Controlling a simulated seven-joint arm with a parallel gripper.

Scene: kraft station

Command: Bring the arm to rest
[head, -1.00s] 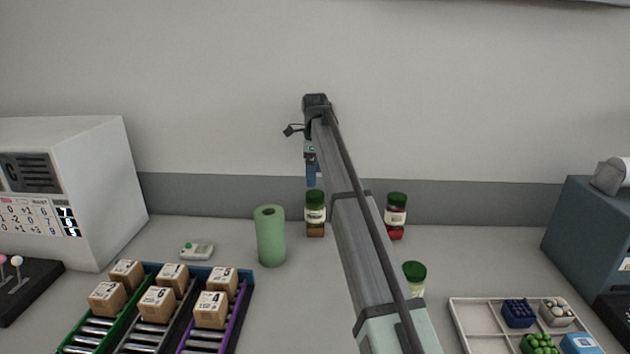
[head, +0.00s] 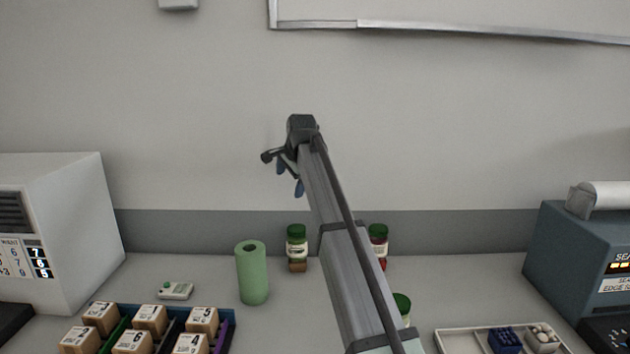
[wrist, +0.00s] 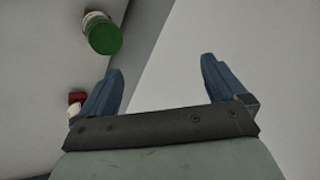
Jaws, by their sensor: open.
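My gripper (head: 290,177) is at the end of my raised arm, above the back of the counter and in front of the grey wall. In the wrist view its two blue fingers (wrist: 160,85) stand wide apart with nothing between them. A green-lidded jar (wrist: 104,34) shows at the upper left of that view, apart from the fingers. In the head view my arm runs from the lower right up to the middle and partly hides a red jar (head: 378,238) and another green-lidded jar (head: 402,303).
A green cylinder (head: 252,272) and a brown jar (head: 297,247) stand below my gripper. Numbered boxes (head: 131,341) sit at the front left, with a white machine (head: 62,215) behind. A pale tray (head: 455,340) and a blue-grey machine (head: 565,265) are at the right.

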